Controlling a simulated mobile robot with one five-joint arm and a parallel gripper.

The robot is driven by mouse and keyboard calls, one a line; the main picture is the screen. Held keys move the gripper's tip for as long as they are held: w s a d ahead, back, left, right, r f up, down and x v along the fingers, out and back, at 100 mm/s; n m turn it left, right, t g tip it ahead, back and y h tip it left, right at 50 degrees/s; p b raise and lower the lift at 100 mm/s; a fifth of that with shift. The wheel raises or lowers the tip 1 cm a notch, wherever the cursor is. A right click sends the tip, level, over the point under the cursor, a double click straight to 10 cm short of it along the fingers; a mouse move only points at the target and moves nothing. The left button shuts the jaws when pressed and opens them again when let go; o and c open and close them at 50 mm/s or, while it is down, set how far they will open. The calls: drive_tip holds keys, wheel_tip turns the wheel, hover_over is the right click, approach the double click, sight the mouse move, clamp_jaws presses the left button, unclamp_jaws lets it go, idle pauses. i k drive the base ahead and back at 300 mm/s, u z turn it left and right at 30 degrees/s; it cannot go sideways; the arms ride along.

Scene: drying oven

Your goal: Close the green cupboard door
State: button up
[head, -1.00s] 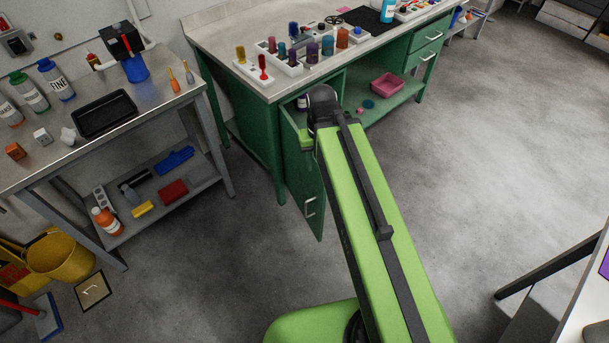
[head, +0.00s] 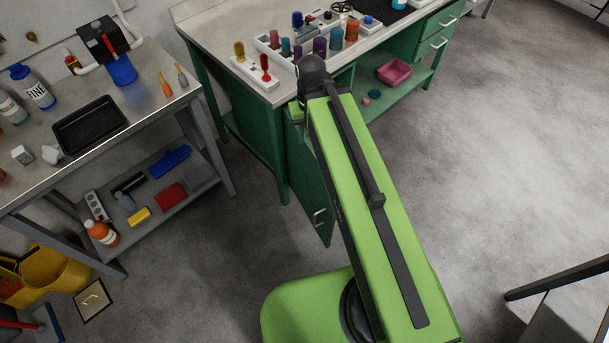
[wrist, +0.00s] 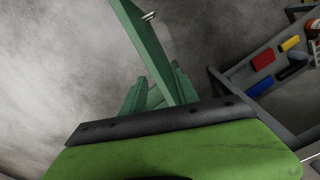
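The green cupboard door (head: 312,185) stands open in the head view, swung out from the green workbench towards me. Its metal handle (head: 319,217) is near the lower outer corner. In the wrist view the door (wrist: 148,45) shows as a narrow panel ahead, with the handle (wrist: 149,16) at its top. My gripper (head: 297,112) is at the far end of my green arm, by the door's upper part; my arm hides much of it. In the wrist view a green, black-edged part of mine fills the bottom.
The green workbench (head: 205,20) carries several bottles and tools, with a pink bin (head: 394,72) on its lower shelf. A grey metal table (head: 145,110) stands at left, and a yellow bucket (head: 60,275) is on the floor.

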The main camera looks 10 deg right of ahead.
sight(306, 179)
drive_tip(key=z, duration=1.05)
drive_tip(key=k, duration=0.65)
drive_tip(key=u, duration=2.55)
drive_tip(key=i, duration=0.6)
drive_tip(key=u, duration=0.2)
drive_tip(key=k, duration=0.6)
drive_tip(key=z, duration=0.1)
